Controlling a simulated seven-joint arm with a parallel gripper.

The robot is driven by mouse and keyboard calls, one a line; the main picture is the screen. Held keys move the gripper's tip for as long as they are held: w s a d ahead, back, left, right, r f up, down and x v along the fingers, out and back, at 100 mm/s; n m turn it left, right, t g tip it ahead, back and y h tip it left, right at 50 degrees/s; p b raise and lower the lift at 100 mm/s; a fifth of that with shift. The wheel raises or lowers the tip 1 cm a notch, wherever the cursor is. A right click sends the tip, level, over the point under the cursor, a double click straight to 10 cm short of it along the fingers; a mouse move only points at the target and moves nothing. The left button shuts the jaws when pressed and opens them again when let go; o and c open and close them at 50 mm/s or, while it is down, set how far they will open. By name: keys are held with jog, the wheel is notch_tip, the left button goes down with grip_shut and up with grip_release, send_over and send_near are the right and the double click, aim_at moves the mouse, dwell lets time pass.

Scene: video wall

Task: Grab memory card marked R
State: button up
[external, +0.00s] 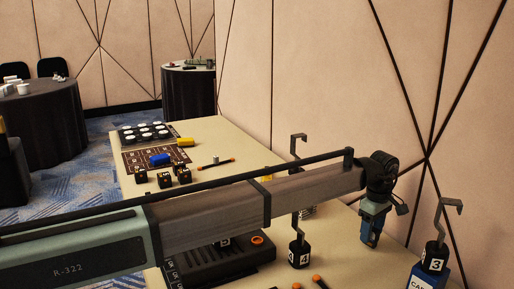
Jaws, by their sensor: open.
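No memory card marked R can be made out in the external view; any lettering on the small pieces is too small to read, and my arm hides part of the table. My gripper (370,240) points down near the right side of the table, close to the wall. It is open, and nothing shows between its fingers. A blue box (421,281) with white letters starting "CA" is cut off at the bottom right, to the right of and nearer than my gripper.
Black hooked weights marked 4 (299,255) and 3 (434,257) stand near my gripper. A dark device (225,262) lies under my arm. Farther back are black cubes (165,180), a blue block (160,159), a yellow block (186,142) and a tray of white discs (130,135).

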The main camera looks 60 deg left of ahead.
grip_shut()
dwell(0.4)
jog(key=shift+r, duration=0.1)
